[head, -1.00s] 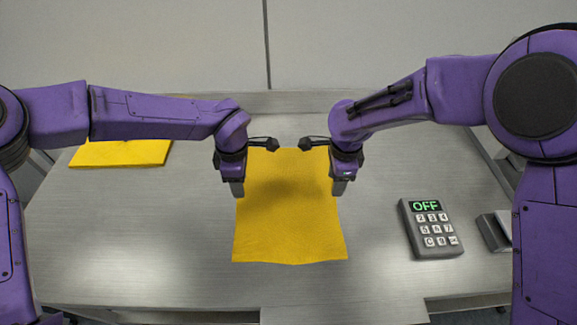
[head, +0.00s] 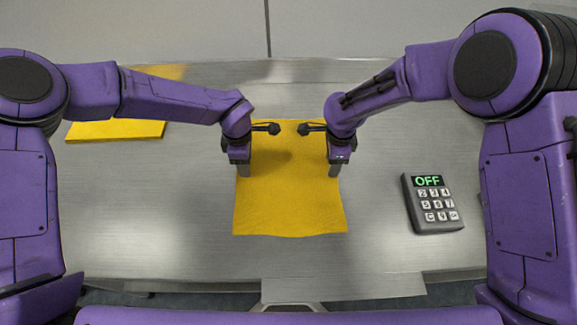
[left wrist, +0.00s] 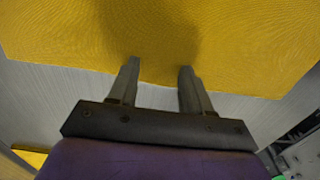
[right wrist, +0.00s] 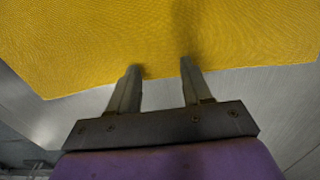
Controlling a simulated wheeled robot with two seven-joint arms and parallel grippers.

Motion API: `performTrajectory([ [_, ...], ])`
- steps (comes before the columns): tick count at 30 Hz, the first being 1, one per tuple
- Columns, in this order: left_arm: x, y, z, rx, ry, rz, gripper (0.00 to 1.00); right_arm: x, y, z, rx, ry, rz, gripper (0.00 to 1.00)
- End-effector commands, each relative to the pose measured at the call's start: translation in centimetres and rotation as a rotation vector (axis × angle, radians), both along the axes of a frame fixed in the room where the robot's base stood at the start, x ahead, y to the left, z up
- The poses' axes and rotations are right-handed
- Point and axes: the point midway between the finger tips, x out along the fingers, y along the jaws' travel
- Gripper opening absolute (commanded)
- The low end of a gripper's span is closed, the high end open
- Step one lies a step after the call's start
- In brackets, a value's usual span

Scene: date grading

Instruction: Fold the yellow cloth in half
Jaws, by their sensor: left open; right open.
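The yellow cloth (head: 290,205) lies flat and unfolded on the metal table, a rough rectangle at the middle of the head view. My left gripper (head: 243,172) is at its left edge and my right gripper (head: 335,171) at its right edge, both pointing down. In the left wrist view the left fingers (left wrist: 159,74) are apart with their tips over the cloth's edge (left wrist: 230,60). In the right wrist view the right fingers (right wrist: 161,72) are also apart at the cloth's edge (right wrist: 80,60). Nothing is held. Whether the tips touch the cloth is unclear.
Another yellow piece (head: 115,131) lies at the back left of the table, partly behind my left arm. A grey keypad device (head: 432,204) with a green "OFF" display stands to the right.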

Motion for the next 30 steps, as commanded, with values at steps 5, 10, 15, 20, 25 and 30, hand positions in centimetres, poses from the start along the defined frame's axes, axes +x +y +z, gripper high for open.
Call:
performTrajectory([
  [5,0.0,-0.06,-0.77,0.0,0.0,-0.001,0.49,-0.02,-0.04,-0.77,0.0,0.0,0.0,0.49],
  [10,-0.01,-0.05,-0.52,0.0,0.0,-0.001,0.25,-0.04,-0.05,-0.52,0.0,0.0,-0.001,0.24],
  [15,-0.04,-0.01,-0.58,0.001,0.001,-0.001,0.0,-0.07,-0.03,-0.57,0.0,0.001,0.0,0.0],
  [20,-0.06,0.02,-0.6,0.001,0.001,-0.001,0.0,-0.09,-0.02,-0.6,-0.001,0.002,0.0,0.0],
  [25,-0.07,0.04,-0.62,0.001,0.001,0.0,0.0,-0.11,-0.02,-0.61,-0.001,0.002,0.001,0.0],
  [30,-0.07,0.04,0.13,0.001,0.001,0.0,0.0,-0.11,-0.02,0.15,-0.001,0.002,0.001,0.0],
])
